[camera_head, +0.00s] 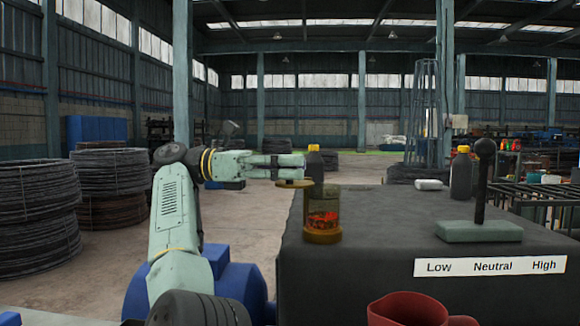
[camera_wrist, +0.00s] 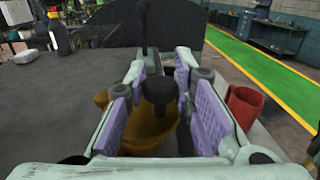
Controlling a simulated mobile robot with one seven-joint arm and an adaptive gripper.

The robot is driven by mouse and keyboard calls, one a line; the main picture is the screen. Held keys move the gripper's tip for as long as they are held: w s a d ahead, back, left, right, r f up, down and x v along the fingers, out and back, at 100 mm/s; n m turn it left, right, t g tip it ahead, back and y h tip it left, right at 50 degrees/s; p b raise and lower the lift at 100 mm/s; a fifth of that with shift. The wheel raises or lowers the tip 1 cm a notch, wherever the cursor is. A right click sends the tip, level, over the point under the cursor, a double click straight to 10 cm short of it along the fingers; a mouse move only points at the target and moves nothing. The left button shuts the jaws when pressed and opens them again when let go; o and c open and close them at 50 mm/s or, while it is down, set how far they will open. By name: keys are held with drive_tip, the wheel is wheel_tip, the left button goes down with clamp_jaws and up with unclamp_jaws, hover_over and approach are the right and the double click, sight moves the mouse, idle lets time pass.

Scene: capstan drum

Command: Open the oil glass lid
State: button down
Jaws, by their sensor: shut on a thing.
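The oil glass (camera_head: 323,212) stands upright at the left edge of the dark drum housing, with red-orange contents and a brass base. Its top looks uncovered. The brass lid (camera_head: 293,184) is above and to the left of the glass, apart from it and roughly level. My gripper (camera_head: 298,162) is shut on the lid's knob. In the wrist view the purple-padded fingers flank the black knob (camera_wrist: 158,90), with the brass lid (camera_wrist: 150,125) beneath.
A lever (camera_head: 480,185) stands right on the housing (camera_head: 375,235), above a Low, Neutral, High sign (camera_head: 490,266). A yellow-capped bottle (camera_head: 461,175) and a white object (camera_head: 428,185) are behind. A red vessel (camera_head: 410,310) is in front. Open floor lies to the left.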

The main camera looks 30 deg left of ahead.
drive_tip(key=c, duration=1.4)
unclamp_jaws()
